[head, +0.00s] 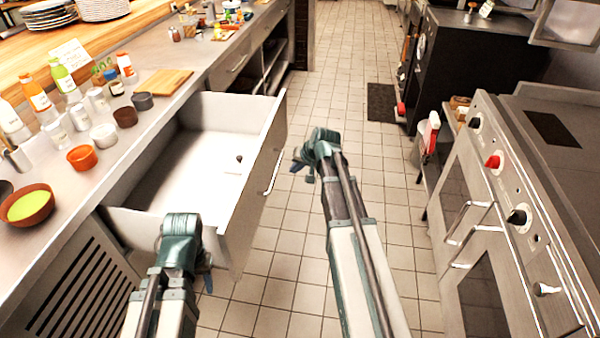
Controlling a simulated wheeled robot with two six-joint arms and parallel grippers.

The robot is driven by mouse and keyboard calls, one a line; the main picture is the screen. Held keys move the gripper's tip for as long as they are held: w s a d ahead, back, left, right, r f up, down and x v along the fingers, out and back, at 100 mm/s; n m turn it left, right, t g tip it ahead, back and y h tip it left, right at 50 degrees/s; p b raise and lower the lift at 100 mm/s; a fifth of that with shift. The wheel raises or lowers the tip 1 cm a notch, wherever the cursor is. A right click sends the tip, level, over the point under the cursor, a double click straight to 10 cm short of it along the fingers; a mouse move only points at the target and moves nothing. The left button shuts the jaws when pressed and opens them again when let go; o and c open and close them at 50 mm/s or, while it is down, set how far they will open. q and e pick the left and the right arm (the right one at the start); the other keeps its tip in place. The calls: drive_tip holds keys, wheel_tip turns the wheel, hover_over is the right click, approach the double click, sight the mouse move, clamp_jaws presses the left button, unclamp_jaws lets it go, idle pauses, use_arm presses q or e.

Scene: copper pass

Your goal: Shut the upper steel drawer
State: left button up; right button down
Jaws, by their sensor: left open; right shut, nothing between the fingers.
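The upper steel drawer (268,158) stands pulled out from the counter on the left, over the tiled floor. Its white inside is empty but for a small dark round spot or object (239,158). Its bar handle (273,176) is on the front face, toward the aisle. My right gripper (302,162) is shut and empty, a little to the right of the drawer front, apart from the handle in the picture. My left gripper (207,280) is open, low in front of the drawer's near side; its fingers are mostly hidden behind its wrist.
Bottles, small bowls and a cutting board (163,82) crowd the counter (190,90) above the drawer. A steel oven (490,200) with knobs lines the right side. The tiled aisle (335,75) between is clear, with a dark mat (382,102) farther off.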

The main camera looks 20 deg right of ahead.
use_arm(q)
drive_tip(key=shift+f, duration=0.4)
use_arm(e)
drive_tip(key=w+a, duration=0.2)
drive_tip(key=a, duration=0.1)
drive_tip(key=shift+w+a+f, duration=0.1)
drive_tip(key=shift+a+f, duration=0.05)
drive_tip(key=shift+f, duration=0.25)
drive_tip(key=w+a, duration=1)
drive_tip(key=a, duration=0.6)
drive_tip(key=w+a, duration=1.1)
drive_tip(key=a, duration=0.4)
drive_tip(key=shift+w+a, duration=0.25)
drive_tip(key=shift+a, duration=0.15)
drive_tip(key=shift+s+d, duration=0.1)
